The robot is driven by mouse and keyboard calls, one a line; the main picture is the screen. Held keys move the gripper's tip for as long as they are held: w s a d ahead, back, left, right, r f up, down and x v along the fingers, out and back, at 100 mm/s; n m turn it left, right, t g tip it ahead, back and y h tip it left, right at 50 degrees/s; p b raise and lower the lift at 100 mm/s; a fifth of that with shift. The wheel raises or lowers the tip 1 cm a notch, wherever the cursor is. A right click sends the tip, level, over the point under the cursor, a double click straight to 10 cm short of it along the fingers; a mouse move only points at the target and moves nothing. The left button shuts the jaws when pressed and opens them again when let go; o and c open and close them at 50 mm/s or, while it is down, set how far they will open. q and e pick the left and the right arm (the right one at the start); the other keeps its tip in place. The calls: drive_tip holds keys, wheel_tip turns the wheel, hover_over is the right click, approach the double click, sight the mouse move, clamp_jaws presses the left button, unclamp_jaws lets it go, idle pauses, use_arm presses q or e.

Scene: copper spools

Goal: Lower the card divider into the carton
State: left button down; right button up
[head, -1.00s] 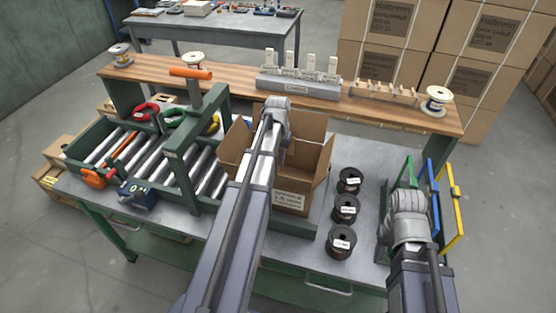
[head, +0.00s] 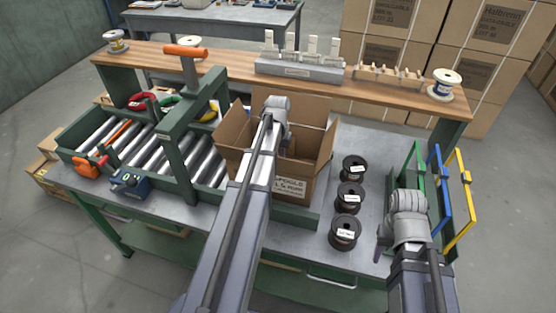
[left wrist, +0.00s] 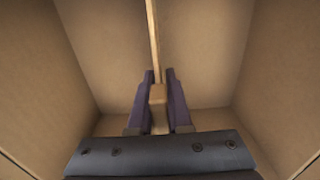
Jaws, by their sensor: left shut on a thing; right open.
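The open carton (head: 308,172) stands on the grey workbench, flaps spread out, with its inside partly hidden by my left arm. In the left wrist view, the carton's brown walls (left wrist: 215,50) surround my left gripper (left wrist: 159,76). The gripper is shut on the card divider (left wrist: 153,35), which shows edge-on as a thin, light brown strip. How deep the divider sits, and whether it touches the bottom, I cannot tell. In the head view my left arm hides that gripper. My right gripper (head: 382,246) is open and empty over the bench's right side.
Several copper spools (head: 350,198) stand in a row right of the carton. Green, blue and yellow frames (head: 437,190) stand near the right gripper. A roller conveyor (head: 140,150) with a green press frame is at the left. A wooden shelf (head: 225,60) runs behind.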

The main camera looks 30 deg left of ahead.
use_arm(q)
drive_tip(key=c, duration=0.8)
unclamp_jaws()
drive_tip(key=shift+o, duration=0.2)
drive_tip(key=shift+r, duration=0.1)
wheel_tip(320, 180, up, 8)
drive_tip(key=p, duration=0.8)
drive_tip(key=shift+f, duration=0.2)
